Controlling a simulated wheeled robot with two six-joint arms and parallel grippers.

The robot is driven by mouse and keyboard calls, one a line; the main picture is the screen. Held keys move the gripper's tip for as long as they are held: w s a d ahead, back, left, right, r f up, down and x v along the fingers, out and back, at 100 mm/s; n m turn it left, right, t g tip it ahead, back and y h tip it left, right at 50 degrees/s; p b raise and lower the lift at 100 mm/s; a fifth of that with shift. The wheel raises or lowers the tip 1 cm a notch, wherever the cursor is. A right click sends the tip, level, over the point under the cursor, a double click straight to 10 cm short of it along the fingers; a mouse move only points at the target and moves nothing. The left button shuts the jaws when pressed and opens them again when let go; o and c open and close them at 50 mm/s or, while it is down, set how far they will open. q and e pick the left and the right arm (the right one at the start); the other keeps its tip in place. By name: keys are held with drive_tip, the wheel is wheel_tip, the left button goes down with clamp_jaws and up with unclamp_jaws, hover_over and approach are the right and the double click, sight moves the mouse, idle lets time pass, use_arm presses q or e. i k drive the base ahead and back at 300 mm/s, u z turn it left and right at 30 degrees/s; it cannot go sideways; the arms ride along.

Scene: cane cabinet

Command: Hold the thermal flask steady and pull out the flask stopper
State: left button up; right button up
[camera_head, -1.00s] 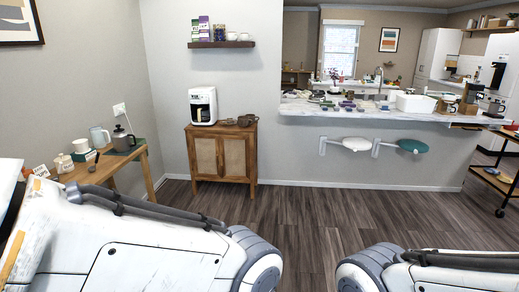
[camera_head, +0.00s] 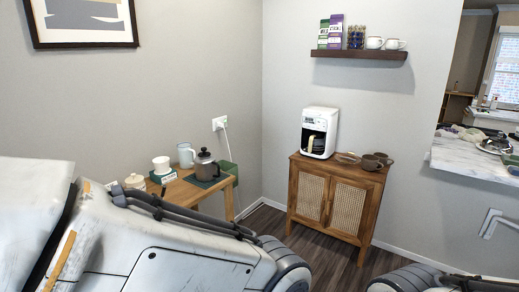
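I cannot clearly identify a thermal flask or a flask stopper. A grey pot with a dark lid (camera_head: 206,168) stands on a dark mat on the wooden side table (camera_head: 181,193) at the left. A pale jug (camera_head: 186,155) stands behind it, against the wall. Both are small in the picture, so I cannot tell whether either is the flask. Parts of my white arms show along the bottom of the view, but neither gripper is in view. My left arm hides the near part of the side table.
A wall shelf (camera_head: 360,54) with packets, jars and white cups hangs above. A marble counter (camera_head: 470,158) is at the right. Some floor shows by the cabinet.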

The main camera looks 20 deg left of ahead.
sight(203, 154)
drive_tip(key=u, duration=0.55)
drive_tip(key=i, duration=2.1)
drive_tip(key=u, duration=0.45)
drive_tip(key=i, duration=0.4)
drive_tip(key=u, duration=0.2)
